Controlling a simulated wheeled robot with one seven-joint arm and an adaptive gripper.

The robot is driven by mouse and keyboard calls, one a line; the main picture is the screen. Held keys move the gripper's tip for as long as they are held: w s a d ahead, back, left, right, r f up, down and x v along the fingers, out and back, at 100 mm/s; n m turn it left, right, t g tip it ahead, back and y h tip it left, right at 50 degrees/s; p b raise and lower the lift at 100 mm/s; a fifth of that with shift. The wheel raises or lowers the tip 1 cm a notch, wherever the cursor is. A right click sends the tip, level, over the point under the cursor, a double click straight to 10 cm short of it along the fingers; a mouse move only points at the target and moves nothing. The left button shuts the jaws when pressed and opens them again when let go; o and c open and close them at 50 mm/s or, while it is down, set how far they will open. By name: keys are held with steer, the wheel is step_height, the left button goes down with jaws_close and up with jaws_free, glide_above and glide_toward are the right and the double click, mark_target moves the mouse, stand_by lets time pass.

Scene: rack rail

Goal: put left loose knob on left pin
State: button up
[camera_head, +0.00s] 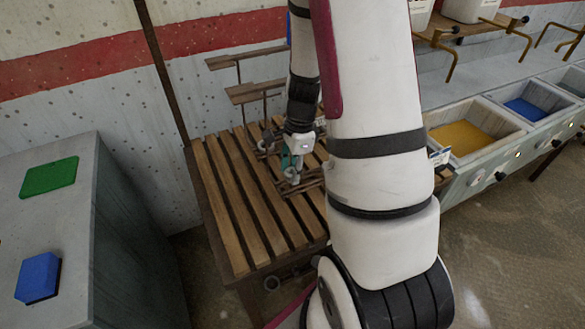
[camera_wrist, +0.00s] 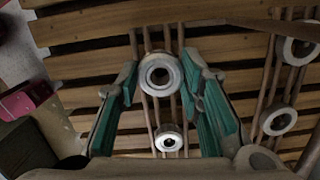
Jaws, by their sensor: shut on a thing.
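In the wrist view, a grey ring-shaped knob (camera_wrist: 160,73) with an open centre sits between the green-padded fingertips of my gripper (camera_wrist: 159,67), which is shut on it. The rails of the rack run beneath it. A smaller-looking round ring (camera_wrist: 168,138) lies in line with the rails, nearer the palm; I cannot tell whether it is a pin or another knob. In the head view my gripper (camera_head: 292,170) is low over the slatted bench; the held knob is too small to make out there. I cannot clearly identify the left pin.
In the wrist view, two more round knobs (camera_wrist: 278,119) are on the right-hand rails. The slatted bench (camera_head: 240,205) has clear boards at its front left. A grey cabinet (camera_head: 60,220) stands left, and bins (camera_head: 475,135) line the right.

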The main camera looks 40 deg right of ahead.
steer(key=shift+f, duration=0.25)
steer(key=shift+f+b, duration=0.35)
steer(key=shift+b, duration=0.05)
steer(key=shift+f+b, duration=0.65)
steer(key=shift+f, duration=0.25)
steer(key=o, duration=1.2)
steer(key=r, duration=0.4)
steer(key=d+r, duration=0.1)
steer(key=r, duration=0.7)
steer(key=shift+s+d, duration=0.2)
steer(key=shift+s, duration=0.1)
steer(key=shift+a, duration=0.1)
